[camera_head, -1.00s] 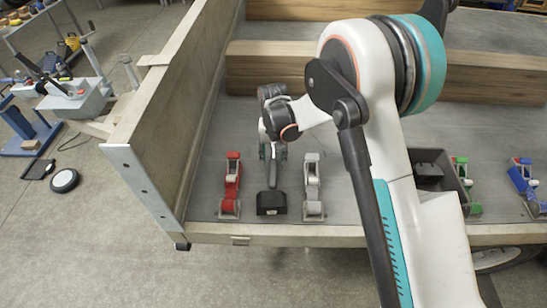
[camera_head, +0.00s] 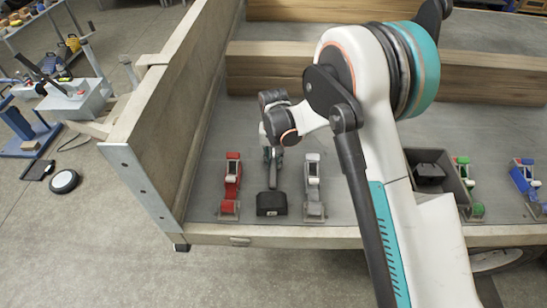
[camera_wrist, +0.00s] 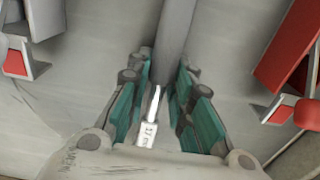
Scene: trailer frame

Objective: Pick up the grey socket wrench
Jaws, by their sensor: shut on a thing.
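The grey socket wrench (camera_wrist: 168,45) runs between my gripper's fingers in the wrist view. Its thick dark grey part leads to a thin silver part marked 17 mm near the palm. My gripper (camera_wrist: 160,88) is shut on it, with teal pads on both sides. In the head view, my gripper (camera_head: 272,155) points down at the trailer bed, and the dark grey rod of the wrench (camera_head: 273,178) shows below it. Its near end meets a black block (camera_head: 271,204); I cannot tell whether they are joined. My wrist hides the upper part.
A red clamp-like tool (camera_head: 231,185) lies to the left and a silver one (camera_head: 313,185) to the right, both close by. The trailer's side wall (camera_head: 165,100) stands at the left. A dark bin (camera_head: 430,180) and green and blue tools lie further right.

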